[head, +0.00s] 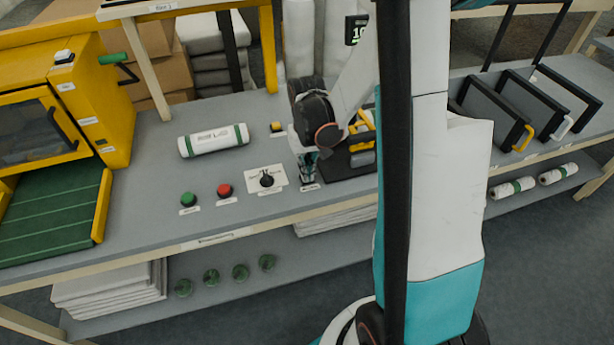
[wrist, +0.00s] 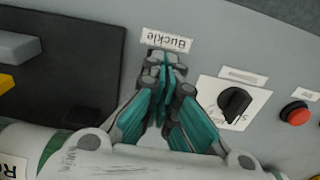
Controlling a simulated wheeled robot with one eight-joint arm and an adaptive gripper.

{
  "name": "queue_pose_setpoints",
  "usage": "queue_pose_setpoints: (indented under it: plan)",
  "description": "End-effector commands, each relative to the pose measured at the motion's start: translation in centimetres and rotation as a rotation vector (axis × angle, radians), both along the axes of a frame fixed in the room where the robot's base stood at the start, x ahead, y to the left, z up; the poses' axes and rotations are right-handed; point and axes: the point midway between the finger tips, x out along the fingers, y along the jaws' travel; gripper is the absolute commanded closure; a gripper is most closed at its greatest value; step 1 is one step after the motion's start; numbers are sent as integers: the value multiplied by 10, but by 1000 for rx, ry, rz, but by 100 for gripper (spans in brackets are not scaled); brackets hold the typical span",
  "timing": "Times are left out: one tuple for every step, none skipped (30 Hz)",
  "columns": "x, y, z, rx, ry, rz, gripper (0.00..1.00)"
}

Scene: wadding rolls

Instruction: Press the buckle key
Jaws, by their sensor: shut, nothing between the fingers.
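The white label reading "Buckle" (wrist: 166,39) lies on the grey bench top in the wrist view, just beyond my fingertips. A small label also shows at the fingertips in the head view (head: 310,187). My gripper (head: 307,178) points down at the bench top beside this label, and its teal and grey fingers are closed together in the wrist view (wrist: 166,66). Nothing shows between them. The buckle key itself is hidden behind the fingertips. I cannot tell whether they touch it.
A black rotary knob (head: 267,180), a red button (head: 225,190) and a green button (head: 188,199) stand left of my gripper. A white wadding roll (head: 213,140) lies behind them. A dark tray (wrist: 70,65) is close by on the other side. A yellow machine (head: 95,90) stands far left.

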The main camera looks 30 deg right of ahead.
Motion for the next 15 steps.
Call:
queue_pose_setpoints:
  plan:
    - [0,0,-3,0,0,0,100]
    - [0,0,-3,0,0,0,100]
    - [0,0,-2,0,0,0,100]
    - [0,0,-2,0,0,0,100]
    - [0,0,-2,0,0,0,100]
    - [0,0,-2,0,0,0,100]
    - [0,0,-2,0,0,0,100]
    - [0,0,-2,0,0,0,100]
    - [0,0,-1,0,0,0,100]
    - [0,0,0,0,0,0,100]
    - [0,0,1,0,0,0,100]
    - [0,0,3,0,0,0,100]
    - [0,0,5,0,0,0,100]
    - [0,0,7,0,0,0,100]
    - [0,0,10,0,0,0,100]
